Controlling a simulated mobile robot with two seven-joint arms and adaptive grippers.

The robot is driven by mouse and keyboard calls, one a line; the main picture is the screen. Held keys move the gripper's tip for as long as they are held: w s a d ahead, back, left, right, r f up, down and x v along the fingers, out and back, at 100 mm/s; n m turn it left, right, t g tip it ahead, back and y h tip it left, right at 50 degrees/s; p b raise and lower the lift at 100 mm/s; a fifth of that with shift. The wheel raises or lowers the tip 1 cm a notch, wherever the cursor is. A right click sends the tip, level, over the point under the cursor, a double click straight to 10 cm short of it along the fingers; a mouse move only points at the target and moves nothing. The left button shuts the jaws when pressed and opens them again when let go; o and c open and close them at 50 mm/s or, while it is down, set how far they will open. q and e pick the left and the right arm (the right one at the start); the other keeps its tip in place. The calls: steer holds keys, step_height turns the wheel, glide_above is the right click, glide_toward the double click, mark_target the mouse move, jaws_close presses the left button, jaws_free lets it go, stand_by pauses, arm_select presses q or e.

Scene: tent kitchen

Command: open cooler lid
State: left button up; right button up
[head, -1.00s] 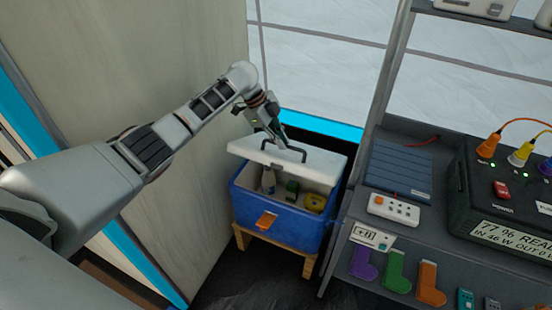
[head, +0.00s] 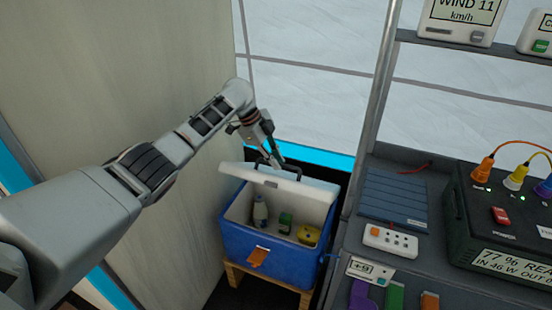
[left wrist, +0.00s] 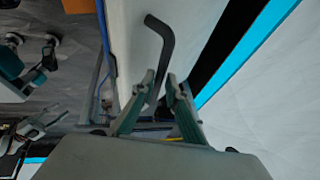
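The blue cooler (head: 262,237) stands with its white lid (head: 245,176) partly raised and tilted, open toward the front. A dark handle (head: 292,166) is on the lid's upper side. It also shows in the left wrist view (left wrist: 166,38), running down between the fingers. My left gripper (head: 269,160) is at this handle, behind the raised lid in the head view; its fingers (left wrist: 161,77) are drawn in on the handle. Inside the cooler are a pale bottle (head: 261,211), a green item (head: 285,222) and a yellow item (head: 308,235).
The cooler sits on a low wooden stand (head: 270,283). A pale panel (head: 120,80) rises on the left. Close on the right is a metal shelf with a power strip (head: 390,241), a blue panel (head: 393,198) and a dark power box (head: 500,220).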

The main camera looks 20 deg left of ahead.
arm_select(q)
steer(key=shift+o, duration=0.5)
steer(key=shift+w+f, duration=0.1)
steer(key=shift+f, duration=0.55)
steer(key=shift+w+r, duration=0.1)
steer(key=shift+r, duration=0.4)
arm_select(e)
steer(key=shift+w+f, duration=0.1)
steer(key=shift+f, duration=0.05)
arm_select(q)
steer(key=v, duration=1.1)
steer(key=shift+a+r, duration=0.15)
steer(key=shift+r, duration=0.2)
